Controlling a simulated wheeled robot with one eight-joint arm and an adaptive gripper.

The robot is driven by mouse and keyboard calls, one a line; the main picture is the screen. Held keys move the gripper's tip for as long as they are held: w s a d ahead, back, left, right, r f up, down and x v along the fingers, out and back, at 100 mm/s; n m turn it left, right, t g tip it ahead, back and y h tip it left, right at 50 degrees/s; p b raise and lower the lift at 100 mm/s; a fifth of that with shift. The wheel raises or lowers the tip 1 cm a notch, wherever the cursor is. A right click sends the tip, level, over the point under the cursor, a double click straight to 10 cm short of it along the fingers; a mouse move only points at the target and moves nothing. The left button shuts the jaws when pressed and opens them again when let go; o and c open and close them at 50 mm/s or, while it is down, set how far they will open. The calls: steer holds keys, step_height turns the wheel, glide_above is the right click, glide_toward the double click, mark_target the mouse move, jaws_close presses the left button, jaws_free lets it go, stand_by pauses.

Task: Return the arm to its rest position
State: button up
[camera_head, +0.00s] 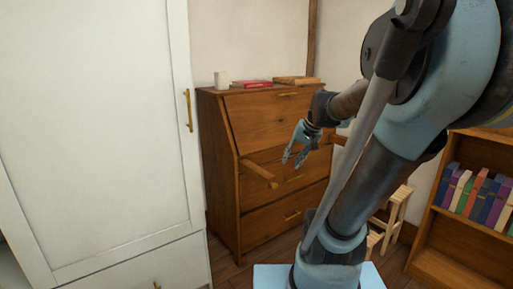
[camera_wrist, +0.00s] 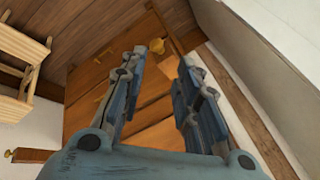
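My gripper (camera_head: 297,146) hangs in front of the wooden drawer desk in the head view. Its two blue-grey fingers are spread apart with nothing between them, and the wrist view shows them open too (camera_wrist: 163,85). My arm reaches from the right side of the head view toward the desk. The brown wooden desk (camera_head: 262,222) has brass handles. One upper drawer (camera_head: 257,170) appears partly pulled out, just left of and below the fingers. I cannot tell whether the fingers touch it.
A white wardrobe (camera_head: 95,120) stands close at left. A white mug (camera_head: 222,80), a red book (camera_head: 251,84) and a wooden item (camera_head: 296,80) lie on the desk top. A light wooden stool (camera_head: 397,208) and a bookshelf (camera_head: 435,268) with several books stand at right.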

steer(key=s+d+f+n+g+h, duration=0.1)
steer(key=s+d+f+h, duration=0.1)
steer(key=s+f, duration=0.4)
steer(key=s+d+f+n+h, duration=0.1)
steer(key=s+d+f, duration=0.2)
steer(key=s+f, duration=0.3)
steer(key=s, duration=0.4)
steer(key=shift+d+g+h, duration=0.25)
steer(key=shift+g+h, duration=0.15)
steer(key=shift+w+f, duration=0.25)
steer(key=shift+w, duration=0.15)
